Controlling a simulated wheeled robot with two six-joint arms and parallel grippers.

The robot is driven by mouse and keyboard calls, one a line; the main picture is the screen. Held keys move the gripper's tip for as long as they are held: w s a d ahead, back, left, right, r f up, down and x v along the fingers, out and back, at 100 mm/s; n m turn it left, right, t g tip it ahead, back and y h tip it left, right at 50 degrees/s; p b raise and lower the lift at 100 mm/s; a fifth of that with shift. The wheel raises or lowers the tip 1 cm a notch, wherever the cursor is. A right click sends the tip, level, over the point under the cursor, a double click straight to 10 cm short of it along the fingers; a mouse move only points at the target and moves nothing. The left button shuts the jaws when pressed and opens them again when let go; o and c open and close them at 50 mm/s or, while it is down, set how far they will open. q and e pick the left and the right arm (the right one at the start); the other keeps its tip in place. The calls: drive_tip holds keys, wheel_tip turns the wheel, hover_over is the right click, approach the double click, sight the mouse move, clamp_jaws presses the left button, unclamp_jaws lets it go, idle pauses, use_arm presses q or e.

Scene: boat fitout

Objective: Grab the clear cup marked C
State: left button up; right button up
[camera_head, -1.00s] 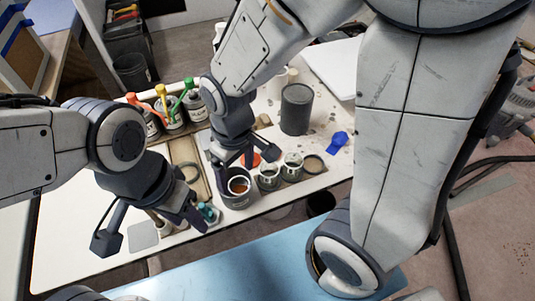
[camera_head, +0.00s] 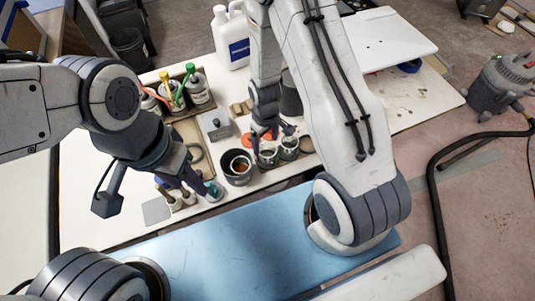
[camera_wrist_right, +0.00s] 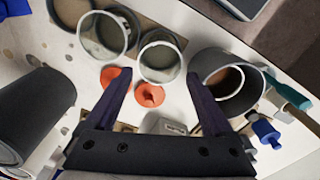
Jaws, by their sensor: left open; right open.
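Two clear cups stand side by side on the white table. One cup (camera_head: 267,157) is nearer the dark pot and the other (camera_head: 289,147) is to its right. In the right wrist view, these are the middle cup (camera_wrist_right: 160,62) and the upper-left cup (camera_wrist_right: 106,35). I cannot read a C on either. My right gripper (camera_head: 274,133) is open and empty close by the cups; in its wrist view its fingertips (camera_wrist_right: 160,76) point toward the middle cup. My left gripper (camera_head: 190,178) is open at the table's front left, near the brushes.
A dark pot (camera_head: 237,167) with brown contents stands just left of the cups. Orange discs (camera_wrist_right: 149,95) lie behind them. A dark can (camera_wrist_right: 33,112), bottles with coloured nozzles (camera_head: 197,88), a white jug (camera_head: 230,38) and teal-tipped brushes (camera_head: 214,191) stand around. A blue surface (camera_head: 240,240) is in front.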

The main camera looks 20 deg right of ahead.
sight(267, 150)
drive_tip(key=f, duration=0.1)
drive_tip(key=f+p, duration=0.1)
drive_tip(key=f, duration=0.2)
drive_tip(key=shift+s+d+f+p, duration=0.15)
drive_tip(key=shift+s+f+p, duration=0.05)
drive_tip(key=shift+s+p, duration=0.1)
drive_tip(key=shift+w+f, duration=0.1)
drive_tip(key=shift+f, duration=0.3)
drive_tip(key=c, duration=1.1)
drive_tip(key=shift+r, duration=0.15)
